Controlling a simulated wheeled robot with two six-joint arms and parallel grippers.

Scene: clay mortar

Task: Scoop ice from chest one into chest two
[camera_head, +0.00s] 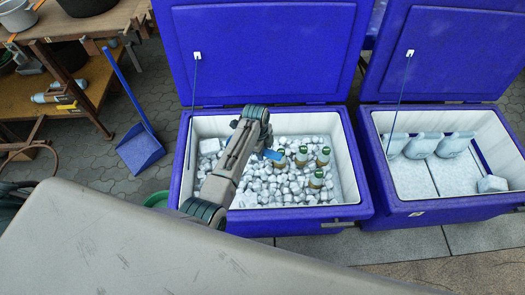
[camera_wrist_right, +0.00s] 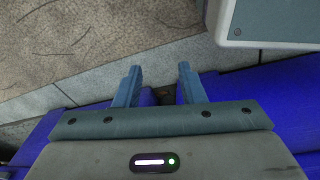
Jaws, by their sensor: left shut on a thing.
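The left blue chest (camera_head: 346,180) has its lid up and is filled with loose ice cubes (camera_head: 262,190). Several green-capped bottles (camera_head: 316,181) stand in the ice. The right blue chest (camera_head: 425,211) is open too, its white floor mostly bare. My left arm reaches over the left chest; its gripper (camera_head: 266,148) is low over the ice, left of the bottles. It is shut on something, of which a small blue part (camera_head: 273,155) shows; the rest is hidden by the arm. My right gripper (camera_wrist_right: 158,68) is open and empty in the right wrist view, above paving and blue surfaces.
Pale packs (camera_head: 422,146) line the right chest's back wall, and a white block (camera_head: 491,184) lies in its right corner. Raised lids with blue cords stand behind both chests. A blue dustpan (camera_head: 140,149) and a wooden bench (camera_head: 75,50) are at left.

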